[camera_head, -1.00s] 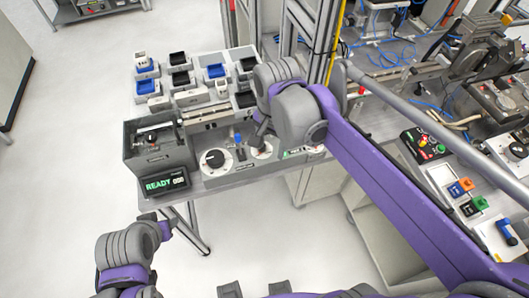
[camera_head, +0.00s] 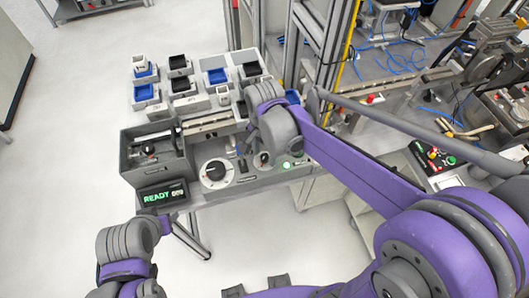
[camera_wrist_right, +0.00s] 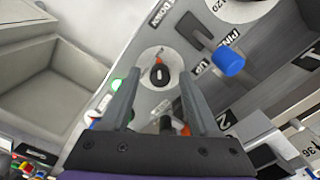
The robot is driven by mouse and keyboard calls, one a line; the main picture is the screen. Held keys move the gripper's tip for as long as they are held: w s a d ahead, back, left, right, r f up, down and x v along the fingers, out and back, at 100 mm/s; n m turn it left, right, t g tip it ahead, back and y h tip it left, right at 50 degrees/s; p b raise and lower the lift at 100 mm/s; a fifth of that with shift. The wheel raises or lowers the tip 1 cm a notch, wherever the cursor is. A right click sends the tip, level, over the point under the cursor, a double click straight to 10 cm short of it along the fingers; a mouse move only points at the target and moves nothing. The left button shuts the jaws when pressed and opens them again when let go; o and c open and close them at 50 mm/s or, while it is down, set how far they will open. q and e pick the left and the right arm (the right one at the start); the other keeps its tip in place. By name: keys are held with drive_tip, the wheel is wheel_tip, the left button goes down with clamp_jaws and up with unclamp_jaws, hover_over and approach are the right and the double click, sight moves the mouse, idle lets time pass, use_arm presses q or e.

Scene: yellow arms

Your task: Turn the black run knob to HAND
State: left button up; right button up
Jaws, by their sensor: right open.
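A small black knob (camera_wrist_right: 160,75) sits on a round white plate on the grey panel, with a small red mark by its upper edge in the right wrist view. I take it as the run knob; its position labels are not readable. In the head view its plate (camera_head: 263,159) is partly hidden by my right gripper. My right gripper (camera_wrist_right: 160,88) is open, its two fingers on either side of the knob in the picture; contact cannot be told. My left arm (camera_head: 125,245) is at the lower left; its gripper cannot be made out clearly.
A blue-tipped lever (camera_wrist_right: 228,62) with PIN UP and DOWN labels stands close to the right finger. A lit green lamp (camera_head: 287,165) is beside the knob. A larger dial (camera_head: 215,173), a READY display (camera_head: 163,194) and a grey box (camera_head: 130,160) are to the left.

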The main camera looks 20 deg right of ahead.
clamp_jaws()
idle(0.3)
use_arm(q)
drive_tip(key=shift+s+f, duration=0.1)
drive_tip(key=shift+f, duration=0.1)
use_arm(e)
drive_tip(key=shift+n, duration=0.4)
drive_tip(key=n, duration=0.2)
drive_tip(key=shift+n+b, duration=0.4)
drive_tip(key=n, duration=0.4)
drive_tip(key=shift+n+b, duration=0.3)
drive_tip(key=shift+b, duration=0.1)
drive_tip(key=n, duration=0.4)
drive_tip(key=shift+n, duration=0.3)
use_arm(q)
drive_tip(key=f, duration=0.1)
drive_tip(key=s+f+b, duration=0.1)
drive_tip(key=f, duration=0.1)
drive_tip(key=shift+s+f, duration=0.1)
drive_tip(key=shift+f, duration=0.05)
use_arm(e)
drive_tip(key=n, duration=0.4)
drive_tip(key=shift+n, duration=0.7)
